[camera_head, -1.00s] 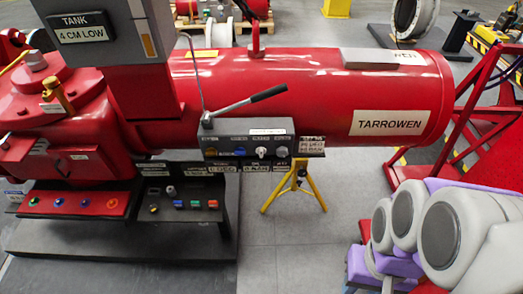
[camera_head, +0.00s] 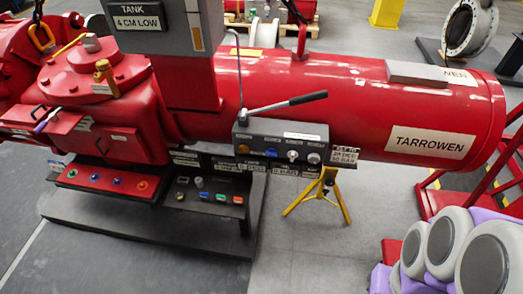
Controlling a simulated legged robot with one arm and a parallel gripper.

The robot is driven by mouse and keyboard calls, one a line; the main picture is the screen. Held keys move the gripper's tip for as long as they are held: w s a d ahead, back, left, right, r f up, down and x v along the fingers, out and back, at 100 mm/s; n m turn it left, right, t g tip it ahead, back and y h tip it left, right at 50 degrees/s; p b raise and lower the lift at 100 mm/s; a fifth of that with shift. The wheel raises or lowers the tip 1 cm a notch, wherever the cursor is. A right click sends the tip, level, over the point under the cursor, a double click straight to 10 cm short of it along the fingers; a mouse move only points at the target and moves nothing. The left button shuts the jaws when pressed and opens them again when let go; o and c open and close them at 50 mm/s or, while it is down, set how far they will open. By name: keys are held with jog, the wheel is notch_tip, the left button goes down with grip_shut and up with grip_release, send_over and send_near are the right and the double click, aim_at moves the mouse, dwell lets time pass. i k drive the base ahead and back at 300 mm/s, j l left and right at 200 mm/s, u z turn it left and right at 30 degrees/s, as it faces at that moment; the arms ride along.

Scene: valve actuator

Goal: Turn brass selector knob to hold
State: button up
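A small brass-coloured knob (camera_head: 243,149) sits at the left end of the front face of the grey control box (camera_head: 270,130), below the red cylinder. Another small brass-toned knob (camera_head: 180,196) is on the lower black panel. I cannot tell which is the selector, and their pointer positions and the small labels are too small to read. A blue knob (camera_head: 271,153), a white knob (camera_head: 292,155) and a grey knob (camera_head: 313,158) share the box's face. My grey and purple arm links show at the lower right, well apart from the box. My gripper is not in view.
The red cylinder (camera_head: 350,100) marked TARROWEN spans the middle. A lever with a black handle (camera_head: 308,97) rises above the box. A yellow stand (camera_head: 322,195) is underneath. A red button panel (camera_head: 107,181) is at the left. The grey floor in front is clear.

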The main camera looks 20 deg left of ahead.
aim_at(244, 149)
jog(key=u, duration=1.3)
